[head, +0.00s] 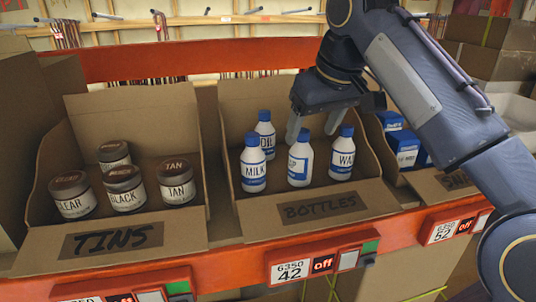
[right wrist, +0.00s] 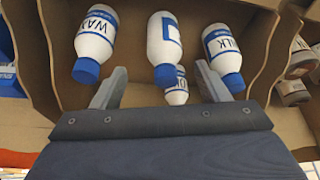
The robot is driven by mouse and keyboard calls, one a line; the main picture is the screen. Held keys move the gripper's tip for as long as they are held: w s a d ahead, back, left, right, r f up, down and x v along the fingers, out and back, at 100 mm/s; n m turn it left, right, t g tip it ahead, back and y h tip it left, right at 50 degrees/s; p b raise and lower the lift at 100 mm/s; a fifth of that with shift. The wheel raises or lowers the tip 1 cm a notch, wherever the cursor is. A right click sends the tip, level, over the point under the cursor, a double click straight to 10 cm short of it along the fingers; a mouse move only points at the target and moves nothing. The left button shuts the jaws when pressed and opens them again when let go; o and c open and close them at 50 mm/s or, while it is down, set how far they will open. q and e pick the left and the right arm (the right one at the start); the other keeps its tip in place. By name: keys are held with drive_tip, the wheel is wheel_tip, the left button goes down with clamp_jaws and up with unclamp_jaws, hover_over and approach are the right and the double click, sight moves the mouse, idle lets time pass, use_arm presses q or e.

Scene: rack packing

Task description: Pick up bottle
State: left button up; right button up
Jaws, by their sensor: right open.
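Several white bottles with blue caps and blue labels stand in the cardboard box marked BOTTLES (head: 318,207). In front are the MILK bottle (head: 253,171), a middle bottle (head: 300,165) with its label partly covered, and the WAX bottle (head: 342,160), whose label is partly cut off. The OIL bottle (head: 265,140) stands behind. My right gripper (head: 314,124) is open and empty, above the middle bottle. In the right wrist view, the middle bottle (right wrist: 164,38) shows between the open fingers (right wrist: 160,88), with WAX (right wrist: 97,35) to the left and MILK (right wrist: 223,48) to the right. My left gripper is out of view.
A box marked TINS (head: 112,240) with several round tins (head: 123,190) stands on the left. A box with blue-and-white packs (head: 403,148) is on the right, partly behind my right arm. Cardboard side walls flank the bottles. An orange shelf rail (head: 225,268) runs along the front.

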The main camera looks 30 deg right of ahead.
sight(306, 146)
drive_tip(key=x, duration=0.7)
drive_tip(key=shift+s+a+f, duration=0.1)
drive_tip(key=shift+a+f, duration=0.15)
drive_tip(key=shift+a, duration=0.05)
drive_tip(key=c, duration=1.1)
drive_tip(key=shift+r, duration=0.15)
